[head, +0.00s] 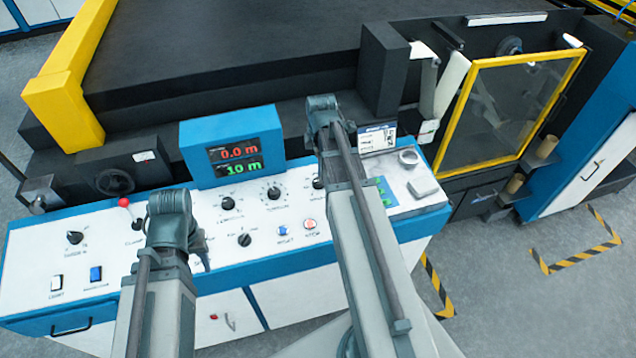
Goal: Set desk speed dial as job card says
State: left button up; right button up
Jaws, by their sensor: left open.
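The blue-and-white control desk (225,275) carries several black dials. They include one at upper middle (228,203), one beside it (274,193), a lower one (244,240) and one at far left (75,238). Their labels are too small to read, so I cannot tell which is the speed dial. A white card with a blue header (377,139) stands at the desk's back; its text is unreadable. My left gripper (203,257) is open over the desk, left of the lower dial and mostly hidden by my arm. My right arm crosses the desk; its gripper does not show.
A display (233,147) reads 0.0 m in red and 10 m in green. A tape ring (408,157) lies at the right end. The dark machine stands behind.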

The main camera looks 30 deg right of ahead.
aim_at(318, 180)
jog(key=f+b, duration=0.3)
jog(key=w+f+b, duration=0.1)
jog(key=f+b, duration=0.2)
jog(key=f, duration=0.1)
jog(key=f+b, duration=0.3)
jog(key=shift+w+d+f+b, duration=0.4)
grip_shut()
